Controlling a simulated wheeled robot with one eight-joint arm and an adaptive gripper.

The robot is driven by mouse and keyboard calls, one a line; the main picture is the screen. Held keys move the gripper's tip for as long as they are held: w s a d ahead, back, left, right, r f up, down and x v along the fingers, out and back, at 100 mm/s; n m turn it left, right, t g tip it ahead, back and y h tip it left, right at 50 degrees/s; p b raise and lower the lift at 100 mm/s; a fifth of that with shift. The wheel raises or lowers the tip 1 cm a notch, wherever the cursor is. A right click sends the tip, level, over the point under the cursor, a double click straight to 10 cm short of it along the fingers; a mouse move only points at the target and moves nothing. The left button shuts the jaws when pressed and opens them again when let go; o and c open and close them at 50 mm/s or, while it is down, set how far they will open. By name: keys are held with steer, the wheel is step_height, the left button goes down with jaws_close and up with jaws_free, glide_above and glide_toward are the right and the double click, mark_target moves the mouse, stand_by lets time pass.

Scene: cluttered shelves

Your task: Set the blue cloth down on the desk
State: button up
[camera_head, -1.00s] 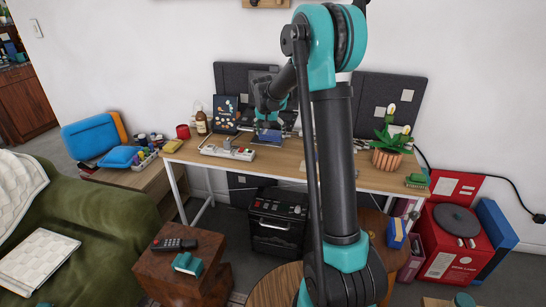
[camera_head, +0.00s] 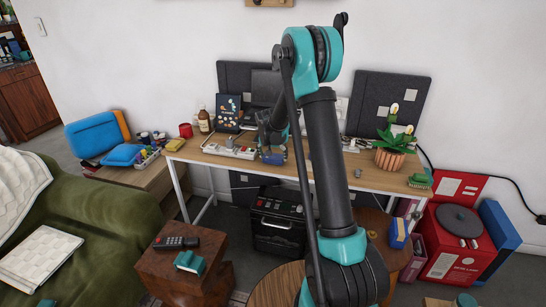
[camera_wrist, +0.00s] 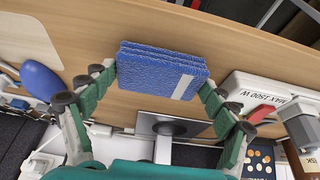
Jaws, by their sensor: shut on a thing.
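The blue cloth (camera_wrist: 158,72), a folded stack with a pale label, is between the green fingers of my gripper (camera_wrist: 160,88) in the wrist view. My gripper is shut on it from both sides. The wooden desk (camera_wrist: 237,50) shows behind the cloth; I cannot tell whether they touch. In the head view my gripper (camera_head: 272,150) is low over the front middle of the desk (camera_head: 352,178), right of the power strip (camera_head: 230,149). My arm hides part of the desk there.
The white power strip (camera_wrist: 265,97) is close beside the cloth in the wrist view. A blue mouse (camera_wrist: 42,80) lies on the other side, and a monitor stand (camera_wrist: 165,126) is behind.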

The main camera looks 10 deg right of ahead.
steer(key=o, duration=0.9)
steer(key=shift+f, duration=0.1)
steer(key=v, duration=1.2)
steer(key=s+d+f+n, duration=0.1)
steer(key=s+d, duration=0.1)
steer(key=s, duration=1)
steer(key=s+d+f+n+y, duration=0.1)
steer(key=s+d+f+n, duration=0.1)
steer(key=s, duration=1.1)
steer(key=s+d+f+n, duration=0.1)
steer(key=s+d+f, duration=0.1)
steer(key=s, duration=1)
steer(key=shift+s+d+f+y, duration=0.15)
steer(key=shift+d+y, duration=0.25)
